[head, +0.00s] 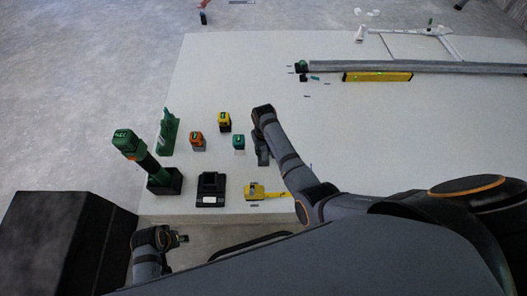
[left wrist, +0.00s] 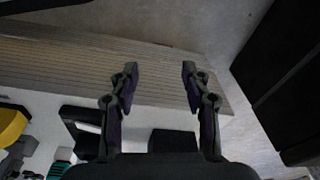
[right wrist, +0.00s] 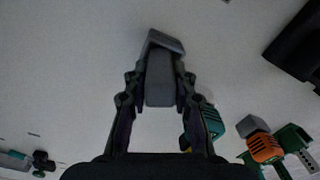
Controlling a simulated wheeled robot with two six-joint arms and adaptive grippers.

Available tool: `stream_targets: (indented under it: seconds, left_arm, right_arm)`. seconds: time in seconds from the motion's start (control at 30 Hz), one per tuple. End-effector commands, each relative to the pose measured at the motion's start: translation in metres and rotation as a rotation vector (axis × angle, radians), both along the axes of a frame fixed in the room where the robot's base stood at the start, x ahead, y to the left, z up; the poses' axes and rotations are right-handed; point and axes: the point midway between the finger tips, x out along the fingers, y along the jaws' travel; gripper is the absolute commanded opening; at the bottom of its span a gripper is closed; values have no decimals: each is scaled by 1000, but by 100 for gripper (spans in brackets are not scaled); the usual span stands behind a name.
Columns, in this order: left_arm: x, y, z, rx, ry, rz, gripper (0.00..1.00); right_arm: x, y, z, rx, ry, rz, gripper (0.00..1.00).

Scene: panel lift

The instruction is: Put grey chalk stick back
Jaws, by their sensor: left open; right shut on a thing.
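My right gripper (right wrist: 160,85) is shut on a grey, box-shaped stick (right wrist: 160,77), which I take for the grey chalk stick. The stick lies lengthwise between the fingers, with a wider block at its far end. In the head view my right gripper (head: 263,157) is above the white table (head: 300,130), just right of the teal-topped block (head: 238,142); the stick is hard to make out there. My left gripper (left wrist: 160,75) is open and empty. In the head view it (head: 183,238) is low, in front of the table's near left edge.
Orange (head: 197,140) and yellow (head: 224,121) blocks, a green tool (head: 168,132), a tall green-black tool (head: 145,160), a black charger (head: 210,190) and a yellow tool (head: 265,192) stand at the left. A yellow level (head: 378,77) lies far right. The table's middle is clear.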

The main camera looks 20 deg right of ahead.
Motion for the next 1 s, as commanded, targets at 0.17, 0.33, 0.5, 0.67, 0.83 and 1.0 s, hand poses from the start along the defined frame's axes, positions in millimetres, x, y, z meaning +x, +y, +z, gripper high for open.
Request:
stream_targets:
  seconds: [0.17,0.33,0.5,0.67,0.83,1.0]
  left_arm:
    - [0,0,0,0,0,0,48]
    - [1,0,2,-1,-2,0,48]
    - [1,-1,2,-1,-1,0,48]
    - [1,-1,2,-1,-1,0,48]
    - [0,1,0,2,-3,1,48]
    - [-9,10,-34,18,1,6,48]
  right_arm:
    - [0,0,0,0,0,0,0]
    - [0,0,-2,0,-1,0,34]
    - [0,0,-2,0,-1,0,48]
    - [0,0,-2,0,-1,0,48]
    - [0,0,6,0,-1,0,48]
    - [1,0,35,0,-3,-1,48]
